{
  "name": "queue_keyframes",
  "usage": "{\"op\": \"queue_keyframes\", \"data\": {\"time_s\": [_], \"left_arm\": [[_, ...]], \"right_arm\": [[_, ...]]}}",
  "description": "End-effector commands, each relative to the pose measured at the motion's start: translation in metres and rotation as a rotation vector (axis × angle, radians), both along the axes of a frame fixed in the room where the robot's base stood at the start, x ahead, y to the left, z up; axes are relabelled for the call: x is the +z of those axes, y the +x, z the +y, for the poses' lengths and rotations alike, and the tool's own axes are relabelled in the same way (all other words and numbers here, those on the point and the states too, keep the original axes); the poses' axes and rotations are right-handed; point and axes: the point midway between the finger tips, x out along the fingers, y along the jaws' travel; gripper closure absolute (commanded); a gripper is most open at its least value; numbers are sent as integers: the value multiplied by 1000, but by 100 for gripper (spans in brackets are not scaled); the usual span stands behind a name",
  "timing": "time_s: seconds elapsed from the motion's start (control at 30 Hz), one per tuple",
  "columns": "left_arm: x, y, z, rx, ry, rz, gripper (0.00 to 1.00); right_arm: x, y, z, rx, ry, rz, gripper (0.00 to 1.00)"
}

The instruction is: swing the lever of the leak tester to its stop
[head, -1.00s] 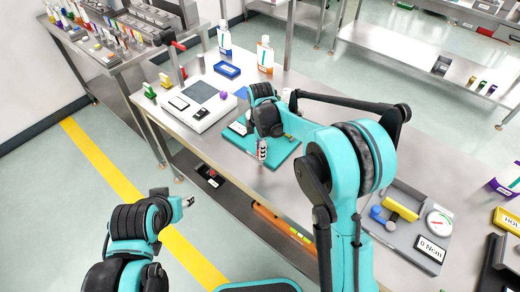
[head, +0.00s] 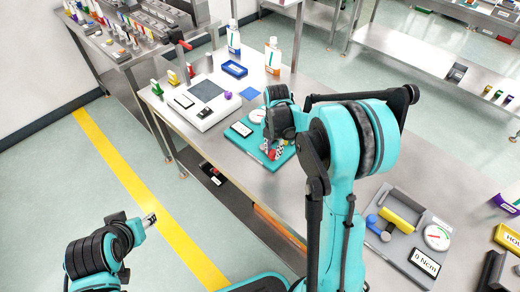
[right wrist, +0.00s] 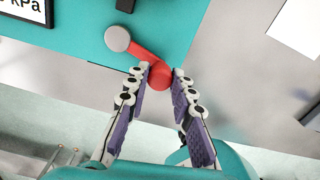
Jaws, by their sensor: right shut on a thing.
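The leak tester is a teal plate (head: 283,160) with a kPa display (head: 241,129) and a round gauge (head: 257,116) on the bench. In the right wrist view its lever is a red arm (right wrist: 146,54) running from a grey pivot (right wrist: 117,38) to a round red knob (right wrist: 160,75). My right gripper (right wrist: 161,73) is shut on the knob, with a fingertip on each side of it. In the head view the right gripper (head: 272,151) is at the plate's front edge, and my arm hides part of the tester. My left gripper (head: 150,219) is away from the bench, over the floor; its jaws are too small to read.
A white device (head: 204,103) with a grey screen stands left of the tester. A blue tray (head: 234,69) and two bottles (head: 272,55) stand behind. A grey torque station (head: 405,240) with a yellow block is at right. Bare bench lies between the tester and the white device.

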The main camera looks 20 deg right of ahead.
Motion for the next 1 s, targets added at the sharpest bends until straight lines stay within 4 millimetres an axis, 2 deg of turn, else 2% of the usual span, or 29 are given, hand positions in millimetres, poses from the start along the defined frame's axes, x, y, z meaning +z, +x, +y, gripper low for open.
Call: {"op": "queue_keyframes", "data": {"time_s": [0.43, 1.0], "left_arm": [[3, 0, 0, 0, 0, 0, 55], [3, 0, 0, 0, 0, 0, 55]], "right_arm": [[0, 5, -15, 246, -1, 1, 100], [0, 6, -17, 291, -1, 0, 100]]}}
